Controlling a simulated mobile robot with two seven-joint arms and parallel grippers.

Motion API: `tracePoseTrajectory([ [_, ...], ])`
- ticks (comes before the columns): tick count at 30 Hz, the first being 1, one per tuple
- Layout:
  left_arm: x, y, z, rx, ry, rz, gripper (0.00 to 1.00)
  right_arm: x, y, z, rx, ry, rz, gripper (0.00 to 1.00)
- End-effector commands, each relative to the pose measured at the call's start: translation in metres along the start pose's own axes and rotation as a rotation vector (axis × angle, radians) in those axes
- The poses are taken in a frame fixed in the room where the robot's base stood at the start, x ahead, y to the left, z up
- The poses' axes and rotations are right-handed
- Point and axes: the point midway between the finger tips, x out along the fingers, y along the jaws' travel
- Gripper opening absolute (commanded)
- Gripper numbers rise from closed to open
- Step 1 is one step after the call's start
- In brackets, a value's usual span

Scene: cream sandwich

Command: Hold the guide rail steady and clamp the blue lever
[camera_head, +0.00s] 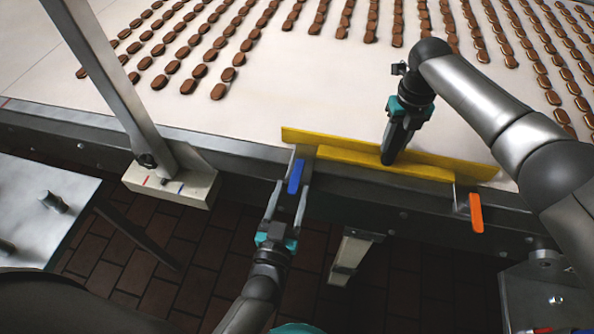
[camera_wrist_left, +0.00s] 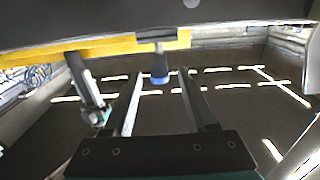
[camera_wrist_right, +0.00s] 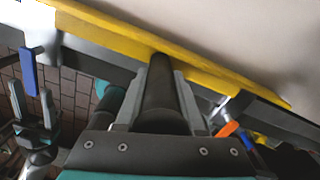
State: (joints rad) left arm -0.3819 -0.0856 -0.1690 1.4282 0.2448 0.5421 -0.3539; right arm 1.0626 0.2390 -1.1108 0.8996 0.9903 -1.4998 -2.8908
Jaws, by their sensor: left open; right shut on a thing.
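The yellow guide rail (camera_head: 384,163) lies along the near edge of the conveyor in the head view. It also shows in the right wrist view (camera_wrist_right: 130,38). My right gripper (camera_head: 388,158) points down and is shut on the guide rail; its fingers partly hide the rail there. The blue lever (camera_head: 295,177) hangs at the rail's left end and shows in the left wrist view (camera_wrist_left: 159,70). My left gripper (camera_head: 291,190) is open, with its fingertips on either side of the blue lever. I cannot tell whether a finger touches it.
An orange lever (camera_head: 476,212) hangs at the rail's right end. The pale conveyor (camera_head: 290,70) carries rows of brown biscuits (camera_head: 217,91). Brown floor tiles show below.

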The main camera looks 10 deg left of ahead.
Motion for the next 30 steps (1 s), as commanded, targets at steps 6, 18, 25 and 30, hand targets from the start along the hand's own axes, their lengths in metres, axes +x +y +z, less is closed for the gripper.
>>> tracePoseTrajectory([
  [6,0.037,0.000,0.000,0.000,0.000,0.000,0.57,0.001,0.000,-0.001,0.000,0.002,0.000,0.00],
  [18,0.059,0.000,0.001,-0.001,-0.003,0.000,0.57,0.001,0.000,-0.001,0.000,0.003,0.000,0.00],
  [25,0.059,0.000,0.001,-0.001,-0.003,0.000,0.54,0.001,0.000,-0.001,0.000,0.003,0.000,0.00],
  [30,0.059,0.000,0.001,-0.001,-0.003,0.001,0.35,0.001,0.000,-0.001,0.000,0.003,0.000,0.00],
])
